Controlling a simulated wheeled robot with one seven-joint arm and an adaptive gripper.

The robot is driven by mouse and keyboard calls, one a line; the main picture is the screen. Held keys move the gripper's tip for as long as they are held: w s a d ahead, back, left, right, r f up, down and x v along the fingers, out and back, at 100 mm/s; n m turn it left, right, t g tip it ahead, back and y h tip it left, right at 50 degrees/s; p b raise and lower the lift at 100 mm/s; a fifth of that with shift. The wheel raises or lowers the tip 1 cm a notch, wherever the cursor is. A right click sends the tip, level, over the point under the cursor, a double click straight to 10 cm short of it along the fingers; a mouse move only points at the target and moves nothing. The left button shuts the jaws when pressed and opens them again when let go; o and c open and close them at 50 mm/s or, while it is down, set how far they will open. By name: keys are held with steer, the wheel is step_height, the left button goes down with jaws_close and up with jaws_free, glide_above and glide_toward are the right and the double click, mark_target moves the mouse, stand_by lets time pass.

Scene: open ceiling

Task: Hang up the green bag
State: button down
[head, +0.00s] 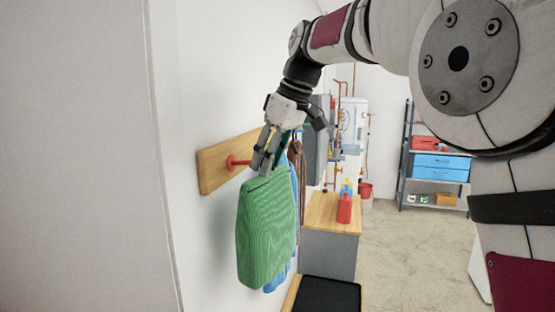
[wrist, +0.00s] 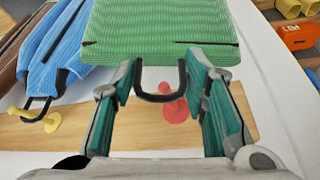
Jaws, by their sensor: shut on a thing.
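The green bag (head: 265,230) hangs from my gripper (head: 268,160), close in front of the wall. My gripper is shut on the bag's top, its teal-padded fingers either side of the dark handle loop (wrist: 138,92) in the wrist view. The bag also fills the upper middle there (wrist: 165,25). A red peg (head: 238,162) sticks out of the wooden board (head: 212,172), just left of the fingers. In the wrist view the red peg (wrist: 174,110) shows right beside the loop and partly behind it. I cannot tell whether the loop is around the peg.
A blue bag (wrist: 60,45) hangs by its handle at a yellow peg (wrist: 40,117), beside the green bag. A brown item (head: 297,165) hangs farther along. A wood-topped cabinet (head: 325,212) with a red bottle (head: 344,208) stands behind. The floor to the right is clear.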

steer(key=shift+w+a, duration=0.3)
steer(key=shift+a, duration=0.5)
steer(key=shift+w+a, duration=0.3)
steer(key=shift+a, duration=0.45)
steer(key=shift+w+a+f+b, duration=0.2)
steer(key=shift+a+f+b, duration=0.3)
steer(key=shift+a+f, duration=0.1)
steer(key=c, duration=0.9)
jaws_free()
steer(key=shift+o, duration=0.2)
